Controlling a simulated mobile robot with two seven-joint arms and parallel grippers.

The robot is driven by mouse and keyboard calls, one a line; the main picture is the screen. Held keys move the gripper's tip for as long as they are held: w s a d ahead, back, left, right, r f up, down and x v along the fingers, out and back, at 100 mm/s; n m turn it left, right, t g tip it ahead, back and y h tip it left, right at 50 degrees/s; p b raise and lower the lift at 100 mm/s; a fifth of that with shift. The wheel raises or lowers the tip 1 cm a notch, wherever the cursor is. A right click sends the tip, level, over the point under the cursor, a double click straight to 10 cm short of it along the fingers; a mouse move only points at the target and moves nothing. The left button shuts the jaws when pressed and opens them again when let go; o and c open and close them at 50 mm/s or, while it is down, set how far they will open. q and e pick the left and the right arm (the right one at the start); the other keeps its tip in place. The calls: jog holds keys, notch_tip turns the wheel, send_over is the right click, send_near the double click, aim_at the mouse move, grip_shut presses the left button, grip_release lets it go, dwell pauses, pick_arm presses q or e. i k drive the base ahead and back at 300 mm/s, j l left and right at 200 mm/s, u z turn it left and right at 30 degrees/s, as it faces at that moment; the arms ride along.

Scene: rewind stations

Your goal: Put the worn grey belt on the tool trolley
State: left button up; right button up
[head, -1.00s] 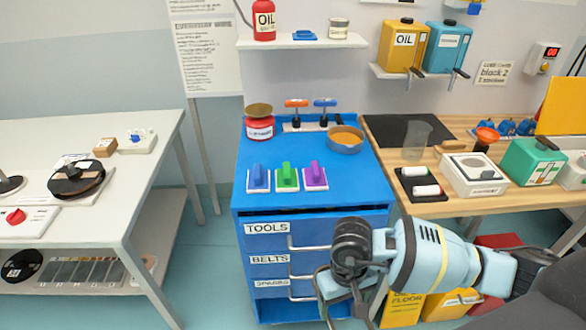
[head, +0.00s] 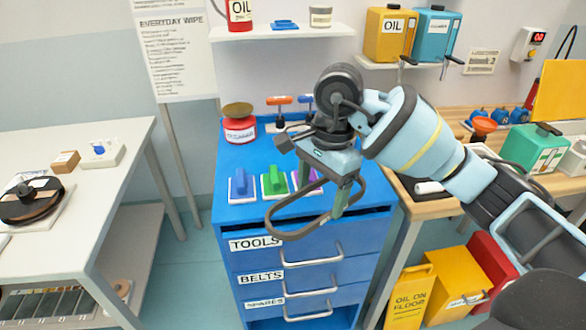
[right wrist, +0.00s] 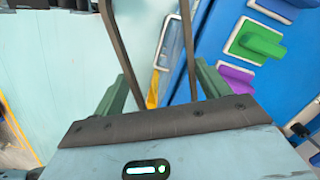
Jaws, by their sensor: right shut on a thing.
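The worn grey belt (head: 283,237) is a dark grey loop hanging from my right gripper (head: 342,196). The right gripper is shut on it, in front of and over the front right part of the blue tool trolley (head: 235,152). In the head view the loop hangs across the trolley's front edge; I cannot tell whether it touches. In the right wrist view, two dark strands of the belt (right wrist: 190,45) run up from the right gripper's green fingers (right wrist: 162,88). My arm hides the trolley's back right top. My left gripper is not in view.
Blue (head: 242,184), green (head: 274,180) and purple blocks on pale plates stand along the trolley's front top. A white table (head: 75,205) is left, a wooden bench (head: 418,208) right.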

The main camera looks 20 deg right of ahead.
aim_at(270, 159)
jog(key=i, duration=0.9)
